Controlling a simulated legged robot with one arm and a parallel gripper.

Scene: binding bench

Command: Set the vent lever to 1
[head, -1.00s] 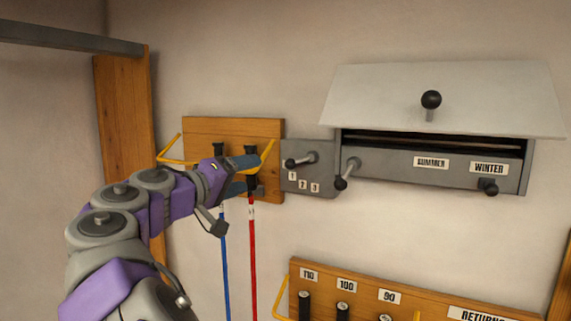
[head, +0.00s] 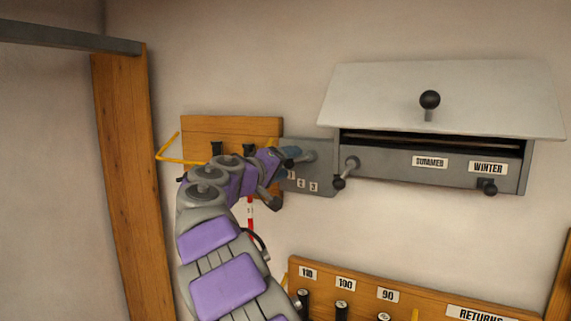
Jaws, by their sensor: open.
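The label 1 is partly covered, while 2 and 3 show clearly.
A wooden rack (head: 232,125) with yellow hooks and hanging poles is behind my arm. Right of the plate is a grey box (head: 395,168) with a side lever (head: 346,172), a raised lid (head: 445,95) and SUMMER and WINTER labels. A numbered wooden rack (head: 335,274) is below.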

